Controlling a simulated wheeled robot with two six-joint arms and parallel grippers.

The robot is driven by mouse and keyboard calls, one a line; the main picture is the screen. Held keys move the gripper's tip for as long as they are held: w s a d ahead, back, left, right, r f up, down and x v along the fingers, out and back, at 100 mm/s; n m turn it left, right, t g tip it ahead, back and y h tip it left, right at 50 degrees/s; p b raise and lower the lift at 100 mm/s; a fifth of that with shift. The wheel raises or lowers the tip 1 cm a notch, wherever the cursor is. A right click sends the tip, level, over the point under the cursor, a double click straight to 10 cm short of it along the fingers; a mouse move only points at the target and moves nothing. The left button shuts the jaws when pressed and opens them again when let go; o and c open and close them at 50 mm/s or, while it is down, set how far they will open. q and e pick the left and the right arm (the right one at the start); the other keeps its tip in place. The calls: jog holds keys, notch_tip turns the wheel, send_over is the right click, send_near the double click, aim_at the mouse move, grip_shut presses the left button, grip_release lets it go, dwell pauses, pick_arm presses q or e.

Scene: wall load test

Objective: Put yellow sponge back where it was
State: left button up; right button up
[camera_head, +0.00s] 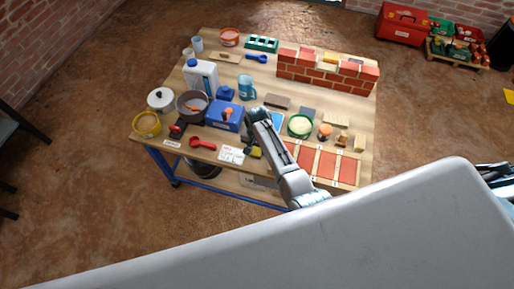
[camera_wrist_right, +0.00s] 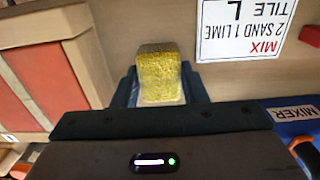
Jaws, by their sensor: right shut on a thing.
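The yellow sponge (camera_wrist_right: 160,72) is a small rough block between the two dark fingers of my right gripper (camera_wrist_right: 160,88), which is shut on it. In the head view the sponge (camera_head: 256,152) shows as a small yellow patch near the front edge of the workbench (camera_head: 205,153), beside a white mix card (camera_head: 231,155). My right gripper (camera_head: 253,147) is above this front part of the bench, partly hidden by its own wrist. I cannot tell whether the sponge touches the bench top. My left gripper is not in view.
A tray with red tiles (camera_head: 327,163) lies right of the gripper. A blue mixer box (camera_head: 225,115), a grey pan (camera_head: 192,104) and a red spoon-like tool (camera_head: 202,143) are to the left. A brick wall (camera_head: 325,72) stands at the back. A green-rimmed bowl (camera_head: 300,126) is close by.

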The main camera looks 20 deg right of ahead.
aim_at(257, 149)
jog(key=shift+f, duration=0.15)
jog(key=o, duration=1)
jog(key=shift+o, duration=0.2)
notch_tip(257, 149, up, 12)
jog(key=shift+r, duration=0.2)
